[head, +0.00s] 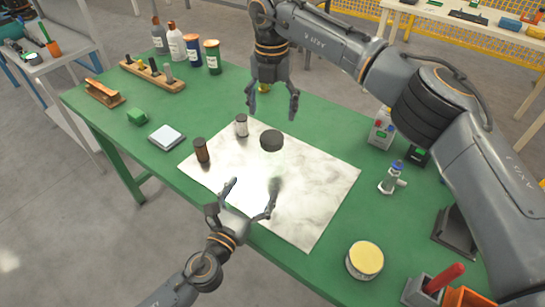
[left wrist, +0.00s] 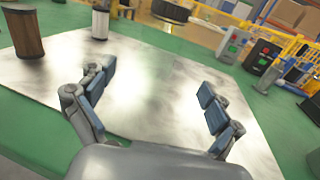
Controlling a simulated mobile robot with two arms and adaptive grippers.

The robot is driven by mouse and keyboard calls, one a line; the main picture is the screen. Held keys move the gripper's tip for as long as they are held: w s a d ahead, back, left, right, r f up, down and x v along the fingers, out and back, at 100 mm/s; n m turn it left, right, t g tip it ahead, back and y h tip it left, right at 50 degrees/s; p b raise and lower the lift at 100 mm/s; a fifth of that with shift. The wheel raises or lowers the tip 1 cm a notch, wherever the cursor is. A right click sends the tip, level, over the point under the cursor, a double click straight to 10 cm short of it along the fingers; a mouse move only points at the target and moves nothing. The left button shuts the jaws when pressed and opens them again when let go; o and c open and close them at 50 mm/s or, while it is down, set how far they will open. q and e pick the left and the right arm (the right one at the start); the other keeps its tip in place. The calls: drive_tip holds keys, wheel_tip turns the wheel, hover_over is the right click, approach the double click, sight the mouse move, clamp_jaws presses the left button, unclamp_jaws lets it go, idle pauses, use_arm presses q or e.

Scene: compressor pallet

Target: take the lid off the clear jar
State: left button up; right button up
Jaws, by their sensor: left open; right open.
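The clear jar (head: 268,165) stands on the marbled white sheet, its see-through body hard to make out. Its dark round lid (head: 271,140) is on top; the lid also shows at the top edge of the left wrist view (left wrist: 172,10). My left gripper (head: 254,184) is open on the near side of the jar, its fingers pointing toward the jar's body. The left wrist view shows both fingers (left wrist: 157,82) apart, with no visible object gripped. My right gripper (head: 272,113) is open and points down above and slightly behind the lid, apart from it.
A metal fitting (head: 390,180) and a yellow-topped tin (head: 365,260) are to the right. The sheet (head: 325,180) is clear right of the jar.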

sight(272, 136)
use_arm(q)
drive_tip(key=x, duration=1.3)
drive_tip(key=shift+s, duration=0.1)
use_arm(e)
drive_tip(key=shift+f, duration=0.1)
use_arm(q)
clamp_jaws()
use_arm(e)
drive_tip(key=m, duration=0.3)
drive_tip(key=shift+a+m, duration=0.1)
drive_tip(key=shift+m, duration=0.3)
drive_tip(key=m, duration=1.4)
drive_tip(key=shift+f, duration=4)
